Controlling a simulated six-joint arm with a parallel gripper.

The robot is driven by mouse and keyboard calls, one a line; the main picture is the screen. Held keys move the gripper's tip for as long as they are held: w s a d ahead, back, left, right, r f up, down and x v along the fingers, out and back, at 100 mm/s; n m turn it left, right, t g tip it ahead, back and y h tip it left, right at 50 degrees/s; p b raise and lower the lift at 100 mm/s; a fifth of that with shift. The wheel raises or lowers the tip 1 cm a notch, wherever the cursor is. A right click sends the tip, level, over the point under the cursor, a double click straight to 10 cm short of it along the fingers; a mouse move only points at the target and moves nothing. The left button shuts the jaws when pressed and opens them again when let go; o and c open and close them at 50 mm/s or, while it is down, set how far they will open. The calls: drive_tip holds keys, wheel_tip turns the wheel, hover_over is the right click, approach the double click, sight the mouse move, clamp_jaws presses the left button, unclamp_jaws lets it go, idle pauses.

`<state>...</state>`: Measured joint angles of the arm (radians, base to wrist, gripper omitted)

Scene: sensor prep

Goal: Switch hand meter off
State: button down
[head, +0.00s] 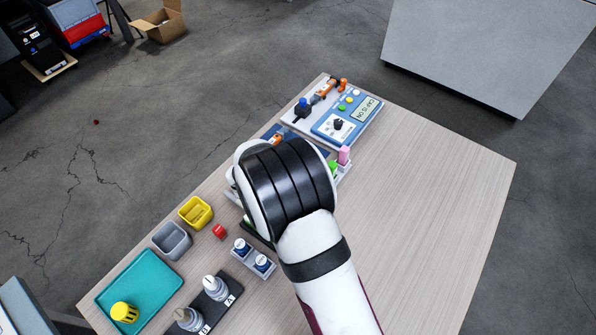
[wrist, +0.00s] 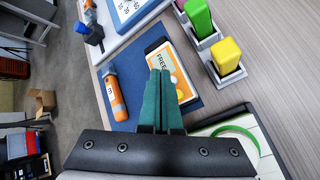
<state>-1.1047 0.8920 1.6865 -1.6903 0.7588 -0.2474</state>
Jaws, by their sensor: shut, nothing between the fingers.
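In the wrist view, my gripper (wrist: 162,80) has its teal fingers together and empty. The tips appear over the lower part of a flat device (wrist: 185,82) with a dark edge, a white display reading "FREE" and an orange face with round marks. This looks like the hand meter; the fingers hide part of it, and I cannot tell whether they touch it. It lies on a blue mat (wrist: 140,68). An orange and grey tool (wrist: 114,92) lies beside it on the mat. In the head view, my wrist hides the gripper and most of the mat.
A blue panel (head: 327,127) with a knob and display reading "CAP IS ON" stands at the far end. In the wrist view, green (wrist: 198,18) and yellow (wrist: 227,56) blocks stand in holders close right. Cups, bottles and a teal tray (head: 150,275) lie left. The table's right side is clear.

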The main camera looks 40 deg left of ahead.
drive_tip(key=shift+f, duration=0.4)
drive_tip(key=shift+f, duration=0.4)
idle(0.6)
drive_tip(key=shift+r, duration=0.85)
drive_tip(key=shift+r, duration=2.45)
